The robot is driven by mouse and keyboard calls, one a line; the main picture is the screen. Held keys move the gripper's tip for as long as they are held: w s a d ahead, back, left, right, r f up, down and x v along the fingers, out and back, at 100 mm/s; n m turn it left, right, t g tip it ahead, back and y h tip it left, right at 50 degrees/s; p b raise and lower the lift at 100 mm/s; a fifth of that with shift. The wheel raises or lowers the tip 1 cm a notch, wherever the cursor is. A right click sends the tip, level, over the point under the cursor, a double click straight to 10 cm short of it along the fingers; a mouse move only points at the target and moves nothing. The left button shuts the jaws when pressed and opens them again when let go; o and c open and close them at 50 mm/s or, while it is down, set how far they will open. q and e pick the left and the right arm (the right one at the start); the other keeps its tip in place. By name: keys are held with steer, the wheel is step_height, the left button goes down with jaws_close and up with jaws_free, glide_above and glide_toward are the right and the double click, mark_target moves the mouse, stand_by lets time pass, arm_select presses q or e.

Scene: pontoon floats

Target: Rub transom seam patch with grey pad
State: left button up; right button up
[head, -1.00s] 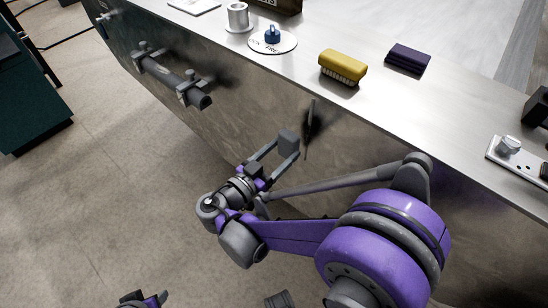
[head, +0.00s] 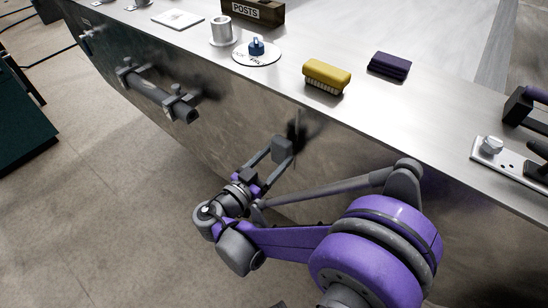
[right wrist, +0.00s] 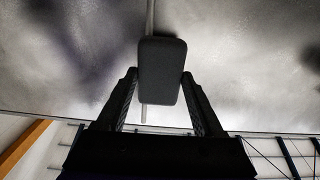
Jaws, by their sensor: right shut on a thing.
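My right gripper (head: 272,158) is shut on the grey pad (head: 283,147), a small dark block held up against or just off the boat's steel transom (head: 235,115). In the right wrist view the pad (right wrist: 161,72) sits between both fingertips, in front of the metal face. A thin pale vertical seam line (right wrist: 150,18) runs above and below the pad there. A dark narrow mark (head: 296,128), patch or shadow, shows just beside the pad in the head view. Whether the pad touches is unclear. My left gripper is out of view.
The ledge above holds a yellow brush (head: 327,75), a folded dark cloth (head: 389,65), a round dish with a blue knob (head: 256,52), a metal cup (head: 221,31) and a POSTS box (head: 252,12). A clamped bar (head: 160,92) juts from the face at left.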

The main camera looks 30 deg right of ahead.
mark_target(278, 149)
steer(key=shift+x, duration=1.1)
steer(key=shift+s+d, duration=0.25)
steer(key=shift+s, duration=0.4)
steer(key=shift+s+d, duration=0.2)
steer(key=shift+s, duration=0.45)
steer(key=shift+s+d, duration=0.25)
steer(key=shift+s, duration=0.4)
steer(key=shift+w+d+r+p, duration=0.1)
steer(key=shift+r+p, duration=1.1)
steer(key=shift+w+a, duration=0.3)
steer(key=shift+w, duration=0.3)
steer(key=shift+w+a, duration=0.3)
steer(key=shift+w, duration=0.35)
steer(key=shift+w+a, duration=0.25)
steer(key=shift+w, duration=0.35)
steer(key=shift+d+r+p, duration=0.1)
steer(key=shift+r+p, duration=0.8)
steer(key=shift+r, duration=0.3)
steer(key=shift+s+d, duration=0.25)
steer(key=shift+s, duration=0.4)
steer(key=shift+s+d, duration=0.25)
steer(key=shift+s, duration=0.4)
steer(key=shift+s+d, duration=0.25)
steer(key=shift+s, duration=0.4)
steer(key=shift+f, duration=0.1)
